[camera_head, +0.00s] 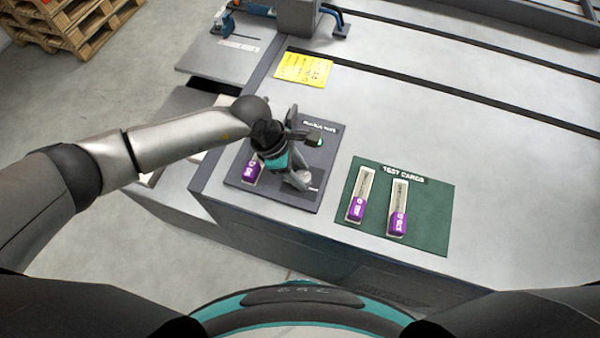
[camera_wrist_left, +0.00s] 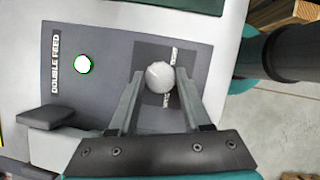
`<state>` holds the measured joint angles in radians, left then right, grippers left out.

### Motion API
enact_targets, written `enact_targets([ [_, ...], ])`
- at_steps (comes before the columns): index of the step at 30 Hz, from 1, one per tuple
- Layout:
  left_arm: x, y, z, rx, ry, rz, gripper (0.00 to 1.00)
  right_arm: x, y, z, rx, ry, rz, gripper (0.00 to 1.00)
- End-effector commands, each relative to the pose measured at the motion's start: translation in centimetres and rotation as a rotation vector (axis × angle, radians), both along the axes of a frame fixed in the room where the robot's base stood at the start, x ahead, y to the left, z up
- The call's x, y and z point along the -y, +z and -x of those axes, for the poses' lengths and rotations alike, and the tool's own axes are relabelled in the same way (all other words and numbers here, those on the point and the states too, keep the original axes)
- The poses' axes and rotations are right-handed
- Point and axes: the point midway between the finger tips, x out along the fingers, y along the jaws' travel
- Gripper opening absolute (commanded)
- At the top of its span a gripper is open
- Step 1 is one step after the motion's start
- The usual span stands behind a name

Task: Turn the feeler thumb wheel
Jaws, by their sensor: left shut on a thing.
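The thumb wheel is a pale grey round knob (camera_wrist_left: 160,76) on a dark square patch in the left wrist view. It sits on the grey double-feed panel (camera_wrist_left: 108,95), which also shows in the head view (camera_head: 324,165). My left gripper (camera_wrist_left: 161,88) is around the knob, one finger on each side, and shut on it. In the head view my left gripper (camera_head: 298,179) is low over the panel and hides the knob. A lamp (camera_wrist_left: 83,64) with a green rim is lit on the panel. My right gripper is not in view.
A green test-cards mat (camera_head: 432,222) lies to the right, holding two purple-ended cards (camera_head: 360,195) (camera_head: 398,208). Another purple-ended piece (camera_head: 251,172) shows beside my left gripper. A yellow label (camera_head: 304,69) lies behind the panel. The grey bench top on the right is clear.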

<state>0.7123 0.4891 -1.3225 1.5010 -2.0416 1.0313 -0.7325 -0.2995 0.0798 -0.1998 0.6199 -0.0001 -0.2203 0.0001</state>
Motion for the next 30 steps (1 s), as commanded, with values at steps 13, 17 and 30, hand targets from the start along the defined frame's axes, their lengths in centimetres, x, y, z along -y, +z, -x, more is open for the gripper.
enact_targets([
  [13, 0.0, 0.0, 0.0, 0.0, 0.002, 0.001, 0.77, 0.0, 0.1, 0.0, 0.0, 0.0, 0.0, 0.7],
  [17, 0.0, 0.0, 0.0, 0.0, 0.002, 0.001, 0.78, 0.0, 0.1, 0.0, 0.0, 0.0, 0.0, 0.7],
  [30, -1.5, 3.6, -0.2, 0.003, 0.002, 0.0, 0.78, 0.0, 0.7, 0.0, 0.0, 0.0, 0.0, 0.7],
])
